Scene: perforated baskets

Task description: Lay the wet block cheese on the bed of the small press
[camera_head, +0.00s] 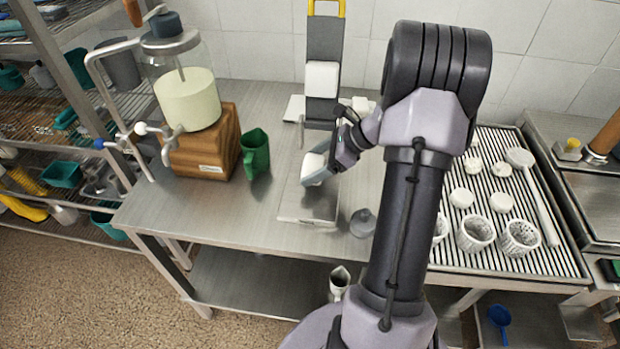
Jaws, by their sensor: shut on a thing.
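A white block cheese (313,166) is between the fingers of my gripper (318,176), which is shut on it. The gripper partly hides the block. The block is over a flat metal plate (307,212) on the steel table, seemingly the bed of the small press. I cannot tell whether the block touches the plate. A dark upright (324,45) with a yellow handle and a white pad stands behind the plate.
A stand with a wooden base (205,145) and a green jug (255,153) are left of the plate. A grey object (363,223) sits close to its right. A slatted drainer (545,250) with white perforated baskets (476,235) and round cheeses is at right.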

